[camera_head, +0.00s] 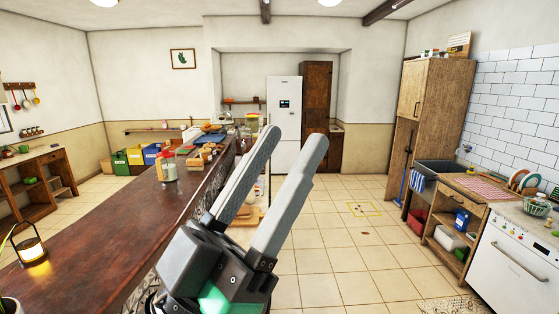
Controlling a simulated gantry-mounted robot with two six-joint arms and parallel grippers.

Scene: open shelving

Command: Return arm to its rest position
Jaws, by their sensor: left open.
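My left gripper (294,141) shows large at the bottom centre of the head view. Its two long grey fingers point up and away, with a gap between them. The gripper is open, and nothing shows between the fingers. It is raised in front of the right edge of the long dark wooden counter (97,220) and hides part of that edge. My right gripper is not in view.
Jars (168,166) and several small items stand on the counter's far part. A lit lantern (32,250) is at the lower left. A white oven (513,262) and wooden cabinets line the right wall. The tiled floor (345,240) between is mostly clear.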

